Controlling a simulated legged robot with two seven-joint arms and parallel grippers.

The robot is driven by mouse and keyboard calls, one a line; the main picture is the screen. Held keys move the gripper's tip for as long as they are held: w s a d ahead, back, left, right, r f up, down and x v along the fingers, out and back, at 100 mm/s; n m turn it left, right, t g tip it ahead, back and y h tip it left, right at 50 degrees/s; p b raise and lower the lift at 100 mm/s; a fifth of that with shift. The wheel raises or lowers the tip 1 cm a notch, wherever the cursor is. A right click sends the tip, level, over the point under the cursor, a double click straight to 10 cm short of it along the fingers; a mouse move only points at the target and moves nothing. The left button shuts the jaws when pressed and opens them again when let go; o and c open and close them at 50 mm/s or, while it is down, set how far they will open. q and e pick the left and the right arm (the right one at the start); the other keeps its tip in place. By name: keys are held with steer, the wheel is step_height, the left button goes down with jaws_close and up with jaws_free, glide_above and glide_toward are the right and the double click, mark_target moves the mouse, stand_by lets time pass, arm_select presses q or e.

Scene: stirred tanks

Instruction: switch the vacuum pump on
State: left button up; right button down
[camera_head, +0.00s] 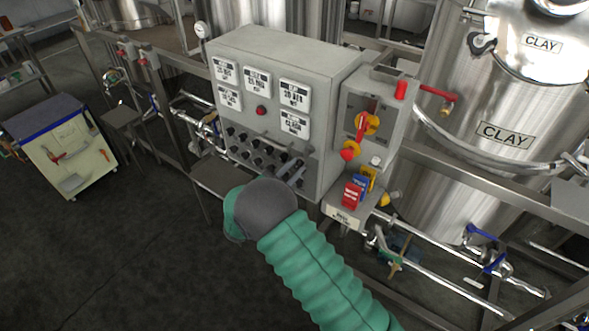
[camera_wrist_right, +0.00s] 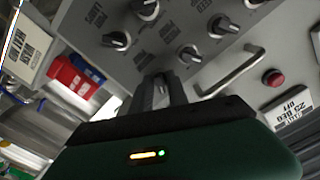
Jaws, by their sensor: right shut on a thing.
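The grey control panel (camera_head: 285,110) stands in the middle of the head view, with rows of black knobs (camera_head: 243,147) low on its front. My right gripper (camera_head: 293,168) reaches the lower right of these rows. In the right wrist view my right gripper (camera_wrist_right: 160,88) is shut on a knob, mostly hidden between its fingers. Other black-and-silver knobs (camera_wrist_right: 222,27) sit around it. The labels beside them are too blurred to read, so I cannot tell which is the vacuum pump's. My left gripper is in neither view.
A red-and-yellow rotary switch (camera_head: 362,130) is on the box at the panel's right. Red and blue tags (camera_head: 353,193) hang below it. A handle bar (camera_wrist_right: 230,75) and a red button (camera_wrist_right: 273,78) are near my right gripper. A clay tank (camera_head: 480,110) stands right.

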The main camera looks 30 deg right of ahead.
steer(key=c, duration=1.5)
jaws_free()
steer(key=shift+a, duration=0.1)
steer(key=shift+s+a, duration=0.1)
steer(key=b+v, duration=0.1)
steer(key=v, duration=1.6)
steer(key=shift+b, duration=0.3)
